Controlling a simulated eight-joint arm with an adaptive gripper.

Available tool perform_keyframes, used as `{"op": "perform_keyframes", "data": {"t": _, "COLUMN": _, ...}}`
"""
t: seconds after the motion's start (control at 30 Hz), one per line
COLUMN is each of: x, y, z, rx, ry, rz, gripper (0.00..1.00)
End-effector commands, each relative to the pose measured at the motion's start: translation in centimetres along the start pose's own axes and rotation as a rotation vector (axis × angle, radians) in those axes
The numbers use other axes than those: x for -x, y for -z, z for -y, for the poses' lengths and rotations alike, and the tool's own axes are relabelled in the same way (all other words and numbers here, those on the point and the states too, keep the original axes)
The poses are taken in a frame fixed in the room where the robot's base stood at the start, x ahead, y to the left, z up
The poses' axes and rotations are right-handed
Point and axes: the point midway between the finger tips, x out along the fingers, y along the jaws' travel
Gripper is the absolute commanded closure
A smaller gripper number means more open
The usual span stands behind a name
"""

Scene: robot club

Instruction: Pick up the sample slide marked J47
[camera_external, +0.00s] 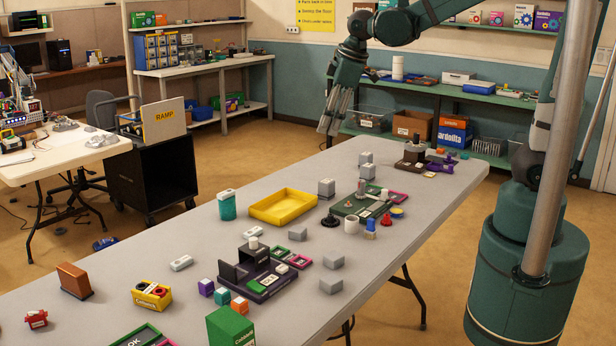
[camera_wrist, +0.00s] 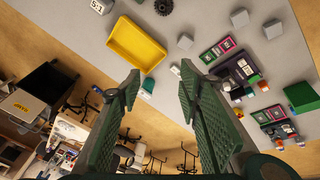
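My gripper (camera_external: 329,128) is raised above the far side of the table, pointing down. In the wrist view its two fingers (camera_wrist: 159,72) are wide apart with nothing held between them. Small slide-like pieces with pink and green frames lie in several places. A pink one (camera_external: 299,262) lies beside the dark holder (camera_external: 264,285); the wrist view shows a pink piece (camera_wrist: 225,46) and a green piece (camera_wrist: 208,56) by the dark holder (camera_wrist: 241,71). Another pink one (camera_external: 398,195) lies near the green board (camera_external: 350,206). The markings are too small to read, so I cannot tell which is J47.
A yellow tray (camera_external: 257,209) and teal bottle (camera_external: 227,205) stand mid-table. Grey blocks (camera_external: 331,286), coloured cubes (camera_external: 222,296), a green box (camera_external: 228,328) and a brown block (camera_external: 74,281) are spread about.

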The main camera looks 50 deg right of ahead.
Motion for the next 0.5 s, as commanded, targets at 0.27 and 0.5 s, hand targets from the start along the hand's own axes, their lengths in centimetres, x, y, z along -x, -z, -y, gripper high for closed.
{"op": "perform_keyframes", "data": {"t": 0.27, "x": -3.9, "y": 3.4, "z": 0.0, "rx": 0.135, "ry": 0.038, "rz": 0.037, "gripper": 0.65}}
{"op": "perform_keyframes", "data": {"t": 0.5, "x": -7.5, "y": 6.0, "z": 0.3, "rx": 0.252, "ry": 0.074, "rz": 0.068, "gripper": 0.65}}
